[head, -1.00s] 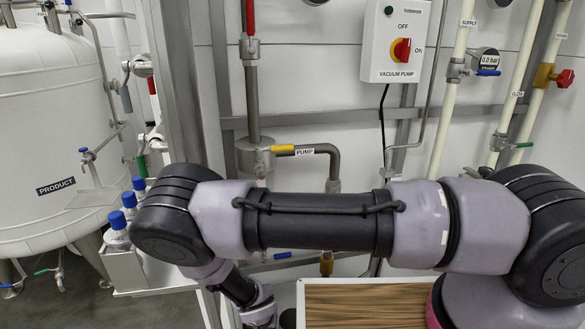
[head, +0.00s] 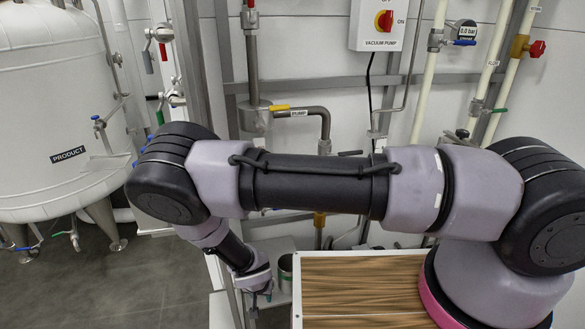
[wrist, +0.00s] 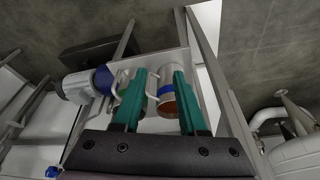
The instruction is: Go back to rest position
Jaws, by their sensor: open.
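In the wrist view my gripper (wrist: 157,78) has its two green fingers apart. A metal cylinder with a blue band and a brown round end (wrist: 167,97) shows between and beyond the fingers. I cannot tell its distance from them, and nothing is visibly held. In the head view my arm (head: 320,185) stretches across the picture, its forearm pointing down toward the bottom left of the middle. The fingers are not clear there.
The white product tank (head: 60,100) stands at the left. A wood-topped surface (head: 360,280) is beside my arm. Pipes and the vacuum pump switch box (head: 380,22) line the wall.

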